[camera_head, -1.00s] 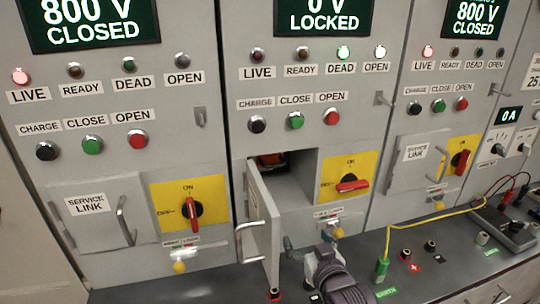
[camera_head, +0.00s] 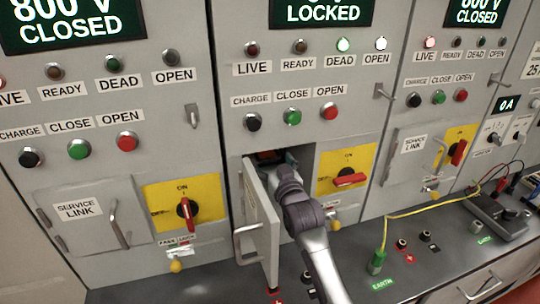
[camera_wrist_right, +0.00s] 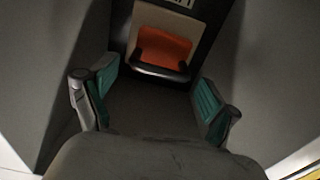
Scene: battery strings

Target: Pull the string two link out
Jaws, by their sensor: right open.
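The middle panel, string two, has its display reading LOCKED and its service door (camera_head: 262,212) swung open. In the right wrist view the orange link (camera_wrist_right: 163,48) sits at the back of the compartment, with a dark handle bar (camera_wrist_right: 160,70) across its lower front. My right gripper (camera_wrist_right: 157,100) is open inside the compartment, its green-padded fingers spread either side, short of the handle and empty. In the head view my right arm reaches into the opening; only a bit of the link (camera_head: 268,156) shows above my gripper (camera_head: 284,162). My left gripper is not in view.
The open door's handle (camera_head: 246,243) stands close left of my right arm. Right of the opening is a yellow plate with a red rotary switch (camera_head: 350,179). A yellow cable (camera_head: 387,226) runs from the green earth plug (camera_head: 376,262) on the bench.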

